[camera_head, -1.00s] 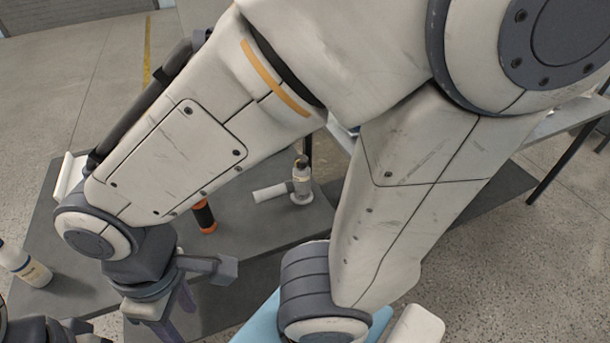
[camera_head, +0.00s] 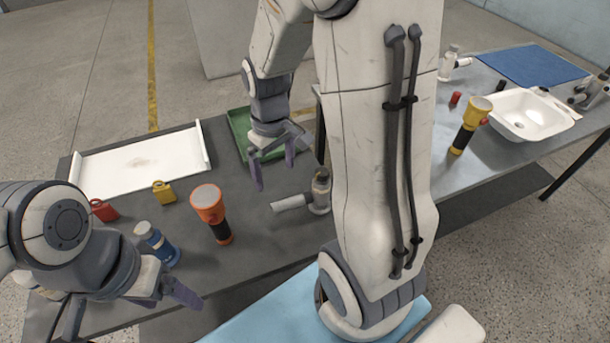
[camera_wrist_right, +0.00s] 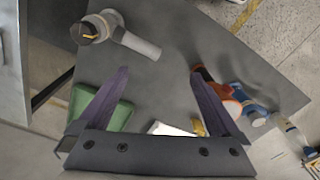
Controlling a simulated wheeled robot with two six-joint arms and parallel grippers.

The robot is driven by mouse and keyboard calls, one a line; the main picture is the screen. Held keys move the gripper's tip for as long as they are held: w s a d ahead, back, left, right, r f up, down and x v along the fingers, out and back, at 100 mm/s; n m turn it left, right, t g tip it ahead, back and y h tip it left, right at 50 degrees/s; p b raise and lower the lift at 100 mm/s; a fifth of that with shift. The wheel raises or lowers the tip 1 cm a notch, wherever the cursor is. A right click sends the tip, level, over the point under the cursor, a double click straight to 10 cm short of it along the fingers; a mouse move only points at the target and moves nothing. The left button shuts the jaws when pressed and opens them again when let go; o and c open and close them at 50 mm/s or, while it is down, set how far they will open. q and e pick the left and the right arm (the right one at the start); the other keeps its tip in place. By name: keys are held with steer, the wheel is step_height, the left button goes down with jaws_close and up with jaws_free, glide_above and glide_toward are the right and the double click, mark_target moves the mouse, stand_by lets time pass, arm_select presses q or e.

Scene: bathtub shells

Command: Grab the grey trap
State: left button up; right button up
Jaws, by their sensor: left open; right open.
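The grey trap (camera_head: 320,190) stands on the dark grey table with a pale pipe sticking out to the left; my right arm's link is close beside it. In the right wrist view the trap (camera_wrist_right: 103,26) is at the upper left, its pipe pointing right, beyond the left finger. My right gripper (camera_head: 273,168) is open and empty, fingers pointing down, left of and behind the trap, apart from it. It also shows in the wrist view (camera_wrist_right: 158,95). My left gripper (camera_head: 128,308) is open at the lower left, near the blue bottle.
An orange flashlight (camera_head: 208,204), a blue bottle (camera_head: 156,244), a red item (camera_head: 103,210) and a yellow item (camera_head: 164,192) stand left of the trap. A white tray (camera_head: 140,163) and green tray (camera_head: 240,125) lie behind. A similar fitting (camera_head: 450,65) stands on the right table.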

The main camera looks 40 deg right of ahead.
mark_target(321, 171)
steer(key=d+f, duration=0.1)
steer(key=d, duration=0.3)
steer(key=d+m+p, duration=0.1)
steer(key=d, duration=0.4)
steer(key=d+f+m, duration=0.1)
steer(key=d, duration=0.3)
steer(key=shift+s+d+f+p, duration=0.2)
steer(key=shift+f+p, duration=0.1)
steer(key=f, duration=0.4)
steer(key=shift+s+d+f, duration=0.1)
steer(key=shift+d+f, duration=0.2)
steer(key=f, duration=0.1)
steer(key=f+p, duration=0.1)
steer(key=f, duration=0.3)
steer(key=shift+w+a+f, duration=0.1)
steer(key=shift+w+a, duration=0.15)
steer(key=shift+a, duration=0.1)
steer(key=shift+f+p, duration=0.3)
steer(key=shift+f, duration=0.15)
jaws_close()
